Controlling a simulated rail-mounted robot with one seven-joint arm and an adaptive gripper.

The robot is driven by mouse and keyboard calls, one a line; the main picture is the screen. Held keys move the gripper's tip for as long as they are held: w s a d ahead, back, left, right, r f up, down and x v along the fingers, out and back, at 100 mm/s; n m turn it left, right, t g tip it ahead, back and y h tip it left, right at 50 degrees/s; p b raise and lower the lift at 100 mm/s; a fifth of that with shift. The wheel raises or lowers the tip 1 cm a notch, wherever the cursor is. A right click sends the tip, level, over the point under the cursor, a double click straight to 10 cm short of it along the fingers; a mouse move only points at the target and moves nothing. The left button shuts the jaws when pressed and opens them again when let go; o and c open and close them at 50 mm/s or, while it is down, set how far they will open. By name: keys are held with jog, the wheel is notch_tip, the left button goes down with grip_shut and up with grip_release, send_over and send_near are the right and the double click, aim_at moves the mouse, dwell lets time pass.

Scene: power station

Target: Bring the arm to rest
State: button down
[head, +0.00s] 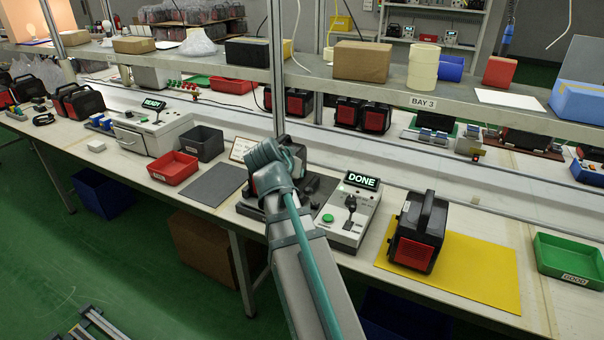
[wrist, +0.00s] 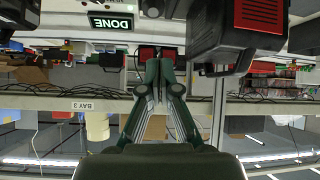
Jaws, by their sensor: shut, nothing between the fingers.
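My arm (head: 300,260) reaches up over the near bench in the head view, and its wrist hides part of the test station. My gripper (wrist: 160,56) shows in the wrist view with its fingers together and nothing between them; in the head view I cannot make out its fingertips. The tester's screen (head: 361,181) reads DONE and also shows, upside down, in the wrist view (wrist: 111,22). A black power station with a red panel (wrist: 262,14) is close by at the upper right of the wrist view. In the head view, a black unit left of the tester is partly hidden behind my wrist.
A black power station (head: 418,233) stands on a yellow mat (head: 475,275) right of the tester. A green GOOD tray (head: 568,259) is at far right. A red bin (head: 173,168) and an empty grey mat (head: 213,185) lie left. The BAY 3 shelf (head: 460,105) and its post (head: 277,70) are behind.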

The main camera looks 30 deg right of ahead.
jog(key=shift+s+a+r, duration=0.1)
jog(key=shift+s+a, duration=0.05)
jog(key=shift+a, duration=0.05)
dwell(0.5)
